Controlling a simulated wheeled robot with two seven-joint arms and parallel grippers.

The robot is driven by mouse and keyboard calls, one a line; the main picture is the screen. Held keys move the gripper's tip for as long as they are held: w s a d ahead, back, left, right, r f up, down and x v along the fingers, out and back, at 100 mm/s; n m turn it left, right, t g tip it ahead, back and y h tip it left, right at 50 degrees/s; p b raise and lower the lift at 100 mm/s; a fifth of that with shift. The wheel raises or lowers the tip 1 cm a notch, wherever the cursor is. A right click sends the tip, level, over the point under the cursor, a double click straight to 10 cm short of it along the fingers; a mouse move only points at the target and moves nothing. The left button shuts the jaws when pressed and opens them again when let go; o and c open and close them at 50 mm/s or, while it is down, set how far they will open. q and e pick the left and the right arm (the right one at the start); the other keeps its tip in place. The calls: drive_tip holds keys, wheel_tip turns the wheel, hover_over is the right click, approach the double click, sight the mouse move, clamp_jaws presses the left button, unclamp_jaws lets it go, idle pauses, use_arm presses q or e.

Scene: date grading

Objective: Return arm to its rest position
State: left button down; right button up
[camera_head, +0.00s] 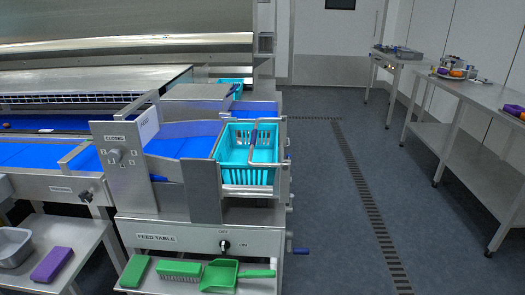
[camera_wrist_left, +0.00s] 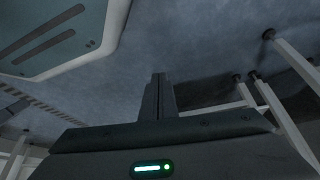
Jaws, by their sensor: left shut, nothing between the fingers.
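My left gripper (camera_wrist_left: 158,78) shows in the left wrist view, with its two dark fingers together and nothing between them. It points over the grey-blue floor (camera_wrist_left: 190,40) and touches nothing that I can see. Neither of my arms shows in the head view. My right gripper is in no view.
The feed table (camera_head: 190,238) stands ahead, holding a turquoise basket (camera_head: 232,176). Green cleaning tools, including a brush (camera_head: 180,270) and a dustpan (camera_head: 220,274), lie on its lower shelf. Steel tables (camera_head: 484,98) line the right side. The floor (camera_head: 325,220) between is clear.

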use_arm(q)
drive_tip(key=shift+s+f, duration=0.35)
drive_tip(key=shift+f, duration=0.25)
drive_tip(key=shift+s+f, duration=0.3)
drive_tip(key=shift+f, duration=0.25)
idle(0.4)
